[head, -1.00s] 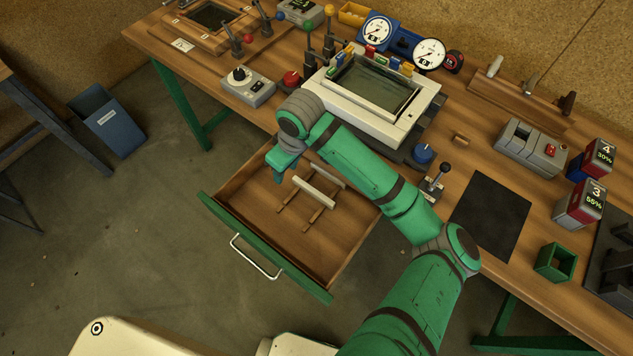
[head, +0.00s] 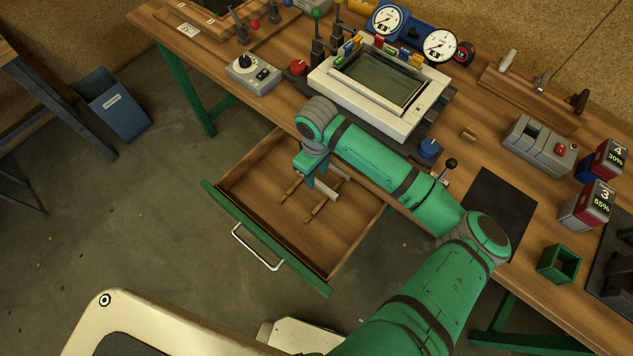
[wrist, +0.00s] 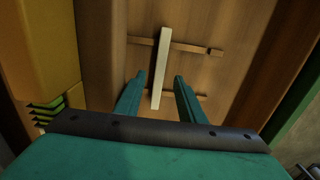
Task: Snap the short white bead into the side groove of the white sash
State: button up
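A short white bead (wrist: 162,62) lies across two thin wooden strips in the open drawer; it also shows in the head view (head: 326,188). My gripper (wrist: 159,78) is open over the drawer, with one finger on each side of the bead's near part. A gap shows on both sides, and its height above the bead is hard to tell. In the head view my gripper (head: 306,173) partly hides the bead. The white sash (head: 372,121) lies on the bench with a dark glass pane inside it and coloured pieces along its far edge.
The drawer (head: 262,205) is pulled out below the bench, its green front towards me. Clamp levers (head: 318,45) stand left of the sash, and a blue knob (head: 430,148) is at its near right. A dark mat (head: 500,200) lies bare on the bench.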

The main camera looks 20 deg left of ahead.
aim_at(317, 181)
jog(key=shift+w+f, duration=0.1)
jog(key=shift+f, duration=1.5)
grip_shut()
jog(key=shift+r, duration=0.15)
jog(key=shift+r, duration=0.6)
jog(key=s+a+r, duration=0.2)
jog(key=s+r, duration=1)
jog(key=s, duration=0.2)
notch_tip(317, 181, up, 8)
jog(key=shift+r, duration=0.25)
jog(key=shift+w, duration=0.1)
